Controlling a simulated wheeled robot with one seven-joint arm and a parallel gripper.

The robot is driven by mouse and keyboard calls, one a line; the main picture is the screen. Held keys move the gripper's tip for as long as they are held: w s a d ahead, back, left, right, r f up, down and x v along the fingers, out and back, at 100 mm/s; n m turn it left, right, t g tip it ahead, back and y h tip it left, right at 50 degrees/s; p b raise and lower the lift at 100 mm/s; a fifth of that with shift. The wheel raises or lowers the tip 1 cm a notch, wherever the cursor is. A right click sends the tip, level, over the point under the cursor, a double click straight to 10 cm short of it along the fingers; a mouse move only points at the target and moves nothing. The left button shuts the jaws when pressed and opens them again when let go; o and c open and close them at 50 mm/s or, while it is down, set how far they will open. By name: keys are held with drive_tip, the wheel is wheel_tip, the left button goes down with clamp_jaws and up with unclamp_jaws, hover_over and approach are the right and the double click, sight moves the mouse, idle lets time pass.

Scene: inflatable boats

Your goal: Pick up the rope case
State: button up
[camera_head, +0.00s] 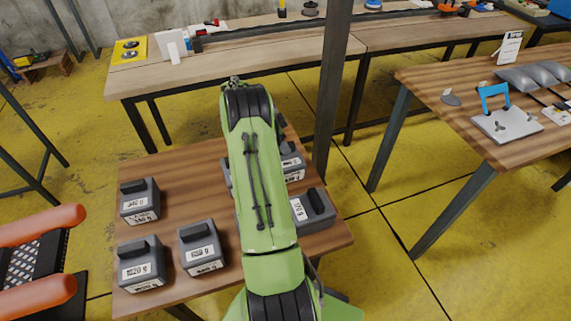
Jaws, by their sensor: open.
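I cannot make out a rope case for certain in the head view. A low wooden table (190,165) in front of me carries several grey boxes with dark handles and white weight labels. One grey box (139,201) is at the left, with two more at the front, a left one (140,265) and a middle one (201,247). Another grey box (313,210) lies right of my green arm, and a further one (292,165) is partly hidden behind the arm. My arm covers the middle of the table. My gripper does not show.
A dark upright post (334,90) stands just behind the table. A long workbench (225,70) with tools runs across the back. A wooden table (450,85) with grey parts is at the right. Orange tubes (40,226) are at the left. Yellow floor (370,260) is clear at the right front.

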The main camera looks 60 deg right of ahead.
drive_tip(key=shift+s+d+f, duration=0.15)
drive_tip(key=shift+d+f, duration=0.05)
drive_tip(key=shift+f, duration=0.45)
drive_tip(key=shift+r, duration=0.1)
clamp_jaws()
drive_tip(key=shift+a, duration=0.1)
idle(0.7)
